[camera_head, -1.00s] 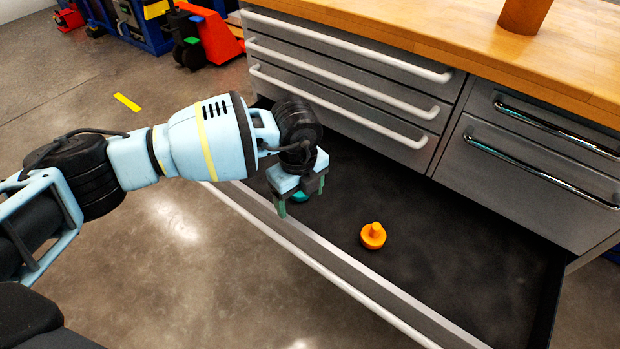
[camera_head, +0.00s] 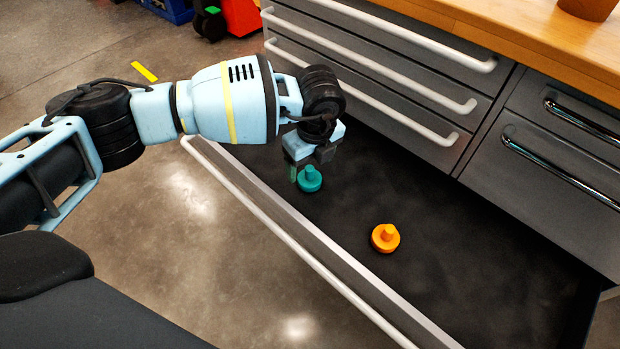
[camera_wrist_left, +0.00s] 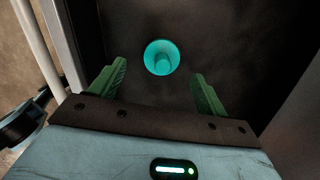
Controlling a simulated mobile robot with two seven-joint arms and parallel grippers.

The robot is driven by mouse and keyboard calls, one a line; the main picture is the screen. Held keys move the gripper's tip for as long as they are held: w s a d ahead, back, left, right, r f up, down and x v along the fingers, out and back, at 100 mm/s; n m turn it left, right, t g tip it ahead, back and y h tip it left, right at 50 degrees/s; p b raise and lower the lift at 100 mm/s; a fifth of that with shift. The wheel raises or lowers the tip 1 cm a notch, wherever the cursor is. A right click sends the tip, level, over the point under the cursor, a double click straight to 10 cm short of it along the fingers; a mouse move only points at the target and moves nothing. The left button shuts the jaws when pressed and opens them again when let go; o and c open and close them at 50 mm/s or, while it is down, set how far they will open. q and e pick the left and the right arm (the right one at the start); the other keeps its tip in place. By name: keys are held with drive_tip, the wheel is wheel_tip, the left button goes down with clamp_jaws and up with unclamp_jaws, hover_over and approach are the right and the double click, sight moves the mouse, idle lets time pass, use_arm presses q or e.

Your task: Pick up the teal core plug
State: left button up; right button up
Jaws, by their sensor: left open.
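The teal core plug (camera_head: 309,181), a round disc with a short peg on top, sits upright on the dark floor of the open drawer in the head view. My left gripper (camera_head: 308,172) is just above and behind it, pointing down, apart from it as far as I can tell. In the left wrist view the teal core plug (camera_wrist_left: 161,58) shows ahead, beyond the fingertips and roughly centred between them. The two green fingers of the left gripper (camera_wrist_left: 158,78) are spread wide with nothing between them. My right gripper is not in view.
An orange plug (camera_head: 385,238) stands in the same drawer, to the right and nearer. The drawer's front wall (camera_head: 330,262) and its white handle (camera_head: 290,240) run along the near side. Closed drawers (camera_head: 400,75) and a wooden worktop (camera_head: 540,40) rise behind. The drawer floor at right is clear.

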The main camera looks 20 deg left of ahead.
sight(310, 168)
use_arm(q)
drive_tip(key=f+b, duration=0.2)
drive_tip(key=f, duration=0.1)
drive_tip(key=f+b, duration=0.1)
drive_tip(key=f, duration=0.1)
drive_tip(key=shift+w+a+f, duration=0.1)
drive_tip(key=shift+w+a, duration=0.25)
drive_tip(key=shift+w, duration=0.05)
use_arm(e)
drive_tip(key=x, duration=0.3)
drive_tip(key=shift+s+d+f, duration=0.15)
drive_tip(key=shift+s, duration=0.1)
